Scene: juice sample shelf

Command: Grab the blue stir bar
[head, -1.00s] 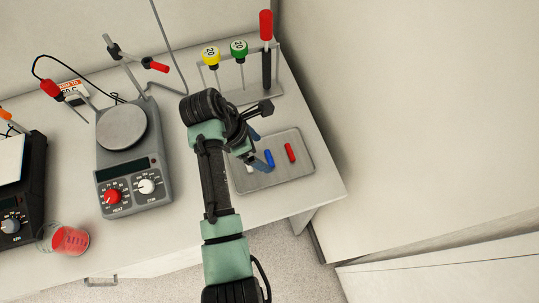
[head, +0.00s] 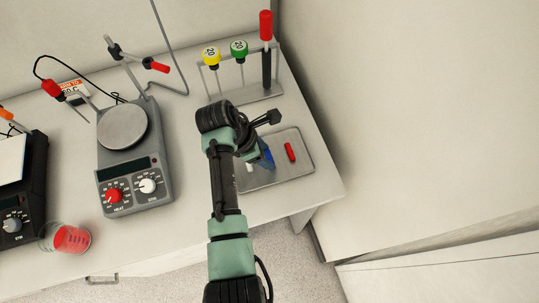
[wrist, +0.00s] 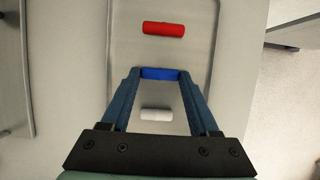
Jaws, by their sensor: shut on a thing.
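The blue stir bar (wrist: 160,73) lies between the fingertips of my gripper (wrist: 160,76) in the wrist view, one finger at each end of it. My gripper is shut on it. In the head view my gripper (head: 264,158) is over the metal tray (head: 298,171), and my arm and fingers hide most of the blue bar. The red stir bar (head: 290,152) lies on the tray to the right; it also shows above the blue one in the wrist view (wrist: 163,29). The white stir bar (wrist: 156,115) lies between my fingers, nearer the palm, apart from them.
Behind the tray stands a rack (head: 258,94) with yellow-topped (head: 211,56) and green-topped (head: 239,50) tools and a red-handled one (head: 266,26). A hotplate stirrer (head: 124,128) stands left, with a beaker of red liquid (head: 72,238) near the front edge.

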